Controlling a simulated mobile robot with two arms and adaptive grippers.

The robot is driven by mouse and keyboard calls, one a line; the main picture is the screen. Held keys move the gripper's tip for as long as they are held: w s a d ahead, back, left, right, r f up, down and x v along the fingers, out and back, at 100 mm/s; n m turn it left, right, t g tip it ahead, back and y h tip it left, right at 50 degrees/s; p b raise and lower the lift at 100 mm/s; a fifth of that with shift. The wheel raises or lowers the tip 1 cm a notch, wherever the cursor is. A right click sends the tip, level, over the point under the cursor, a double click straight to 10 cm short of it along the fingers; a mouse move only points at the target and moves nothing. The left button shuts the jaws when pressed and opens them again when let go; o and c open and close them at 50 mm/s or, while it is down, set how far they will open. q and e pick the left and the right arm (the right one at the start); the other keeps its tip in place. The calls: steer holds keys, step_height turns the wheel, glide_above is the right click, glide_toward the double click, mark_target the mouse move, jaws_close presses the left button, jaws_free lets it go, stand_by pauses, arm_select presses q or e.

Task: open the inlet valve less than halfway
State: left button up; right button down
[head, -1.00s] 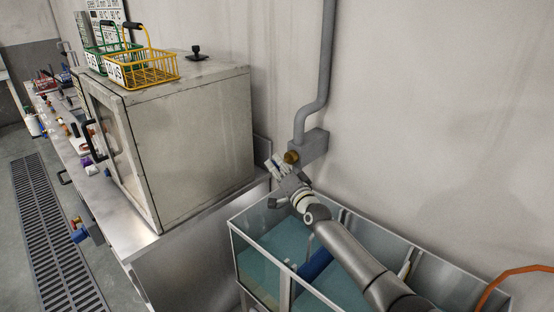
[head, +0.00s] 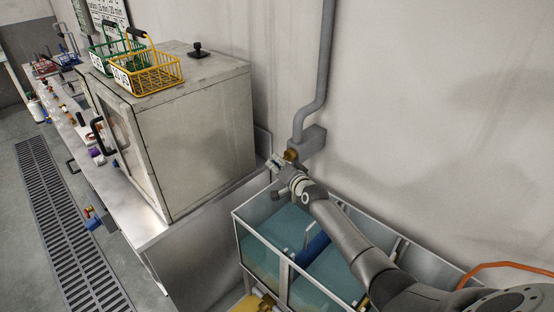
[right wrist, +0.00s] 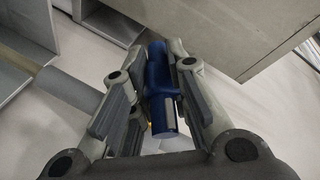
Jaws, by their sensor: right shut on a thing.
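The inlet valve shows as a brass fitting (head: 291,155) on a grey block at the lower end of the wall pipe. In the right wrist view, its blue cylindrical handle (right wrist: 160,88) sits between my fingers. My right gripper (head: 276,164) is at the fitting, above the back left part of the tank, and is shut on the blue handle. In the head view the gripper mostly hides the handle, so its exact turn cannot be told. My left gripper is not in view.
A glass-walled tank (head: 239,236) with bluish liquid stands below my right arm. A grey cabinet (head: 195,140) stands left of the valve, with green and yellow wire baskets (head: 147,75) on top. An orange hose (head: 500,266) lies at the right. A floor grate (head: 65,220) runs at the left.

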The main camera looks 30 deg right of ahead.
steer(key=c, duration=1.4)
jaws_free()
steer(key=shift+s, duration=0.15)
steer(key=s, duration=0.3)
steer(key=s+r, duration=0.1)
steer(key=s, duration=0.3)
steer(key=s+r, duration=0.1)
steer(key=s, duration=0.3)
steer(key=shift+s+r, duration=0.1)
steer(key=shift+s, duration=0.15)
